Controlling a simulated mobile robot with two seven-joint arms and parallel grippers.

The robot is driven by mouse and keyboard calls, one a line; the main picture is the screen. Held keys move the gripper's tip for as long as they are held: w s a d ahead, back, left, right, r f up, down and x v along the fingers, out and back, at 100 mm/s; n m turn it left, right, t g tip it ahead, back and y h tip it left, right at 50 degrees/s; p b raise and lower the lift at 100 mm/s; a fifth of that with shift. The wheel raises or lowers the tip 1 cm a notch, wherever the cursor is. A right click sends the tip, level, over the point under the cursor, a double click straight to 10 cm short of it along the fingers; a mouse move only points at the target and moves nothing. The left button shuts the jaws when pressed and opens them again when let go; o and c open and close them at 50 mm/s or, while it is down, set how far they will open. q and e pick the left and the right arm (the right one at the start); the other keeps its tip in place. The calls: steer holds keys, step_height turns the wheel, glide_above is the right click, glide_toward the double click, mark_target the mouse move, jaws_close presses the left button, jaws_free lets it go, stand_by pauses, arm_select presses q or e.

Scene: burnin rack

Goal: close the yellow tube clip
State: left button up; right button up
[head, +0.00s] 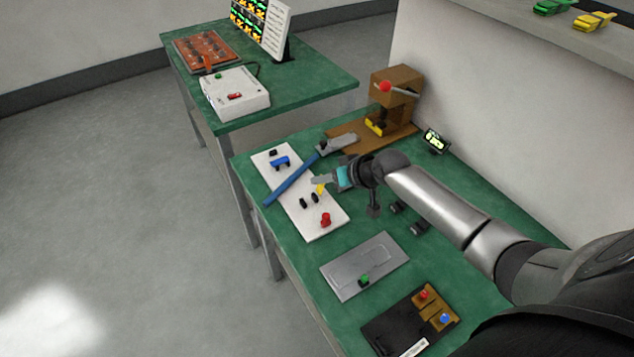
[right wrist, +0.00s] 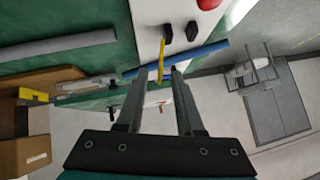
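The yellow tube clip (head: 321,189) is on the white board (head: 330,236), close to the black posts (head: 309,200). In the right wrist view the yellow clip (right wrist: 161,60) shows as a thin strip between and just beyond the fingertips. My right gripper (head: 322,180) is over the board beside the clip; in the right wrist view the gripper (right wrist: 158,72) is open, with a gap between its fingers. I cannot tell whether it touches the clip. A blue tube (head: 288,187) crosses the board; it also shows in the right wrist view (right wrist: 205,52). My left gripper is out of view.
A wooden press (head: 396,88) stands behind. A grey metal plate (head: 350,275) and a black tray (head: 381,328) lie nearer. A second table holds a white box (head: 236,92).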

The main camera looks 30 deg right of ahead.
steer(key=shift+b+x, duration=0.55)
steer(key=shift+x, duration=1.55)
steer(key=shift+c, duration=0.3)
jaws_close()
